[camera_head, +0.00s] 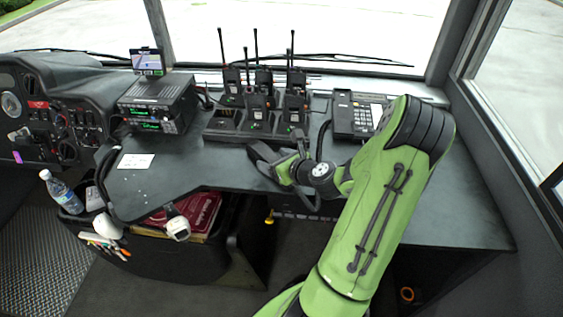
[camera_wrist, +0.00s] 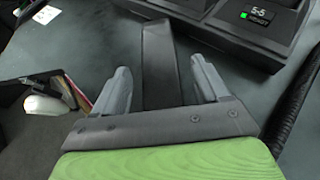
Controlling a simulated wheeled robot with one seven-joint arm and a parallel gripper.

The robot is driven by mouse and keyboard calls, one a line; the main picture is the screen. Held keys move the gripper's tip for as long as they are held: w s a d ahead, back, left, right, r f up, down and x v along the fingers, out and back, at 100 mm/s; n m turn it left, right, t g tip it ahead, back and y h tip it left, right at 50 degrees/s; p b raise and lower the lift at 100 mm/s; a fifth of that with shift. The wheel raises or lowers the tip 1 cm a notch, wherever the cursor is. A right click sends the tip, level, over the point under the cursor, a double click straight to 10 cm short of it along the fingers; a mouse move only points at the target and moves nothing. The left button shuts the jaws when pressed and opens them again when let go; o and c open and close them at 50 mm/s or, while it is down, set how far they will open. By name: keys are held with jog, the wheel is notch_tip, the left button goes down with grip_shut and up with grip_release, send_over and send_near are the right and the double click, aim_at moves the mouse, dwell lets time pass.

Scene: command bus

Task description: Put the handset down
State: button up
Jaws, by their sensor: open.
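A dark, flat bar that looks like the handset (camera_wrist: 160,60) lies between the two grey fingers of my gripper (camera_wrist: 164,88) in the wrist view. The fingers are apart, with gaps on both sides of the bar. In the head view my gripper (camera_head: 276,163) is low over the counter, left of the phone base. I cannot tell whether the bar touches the counter. The phone base (camera_head: 368,117) with its keypad sits at the back right of the counter. A black cord (camera_head: 323,140) runs down from its left side, and its far end is hidden by my arm.
A charger dock (camera_head: 226,130) with several upright radios stands just behind my gripper. A radio unit (camera_head: 158,100) with a small screen is further left. The counter (camera_head: 165,185) is clear around a white card (camera_head: 135,161). A bin with a bottle (camera_head: 62,192) is below left.

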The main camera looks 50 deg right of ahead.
jog(key=b+v, duration=0.2)
jog(key=v, duration=0.8)
jog(key=shift+s+d+r, duration=0.1)
jog(key=shift+s+r, duration=0.05)
jog(key=shift+s, duration=0.25)
jog(key=w+a+f+n+g+y+b, duration=0.1)
jog(key=a+n+g+y, duration=0.15)
jog(key=a+n, duration=0.55)
jog(key=w+a+f+n+g+y, duration=0.1)
jog(key=a+n+g, duration=0.3)
jog(key=a+n, duration=0.4)
jog(key=s+a+r+n+h, duration=0.1)
jog(key=s+a+r+n, duration=0.3)
jog(key=n, duration=0.6)
jog(key=s+a+r+n+h, duration=0.1)
jog(key=s+a+r+n, duration=0.4)
jog(key=n, duration=0.6)
jog(key=shift+s+a+g, duration=0.25)
jog(key=shift+s+g, duration=0.2)
jog(key=shift+s, duration=0.5)
jog(key=shift+r, duration=0.25)
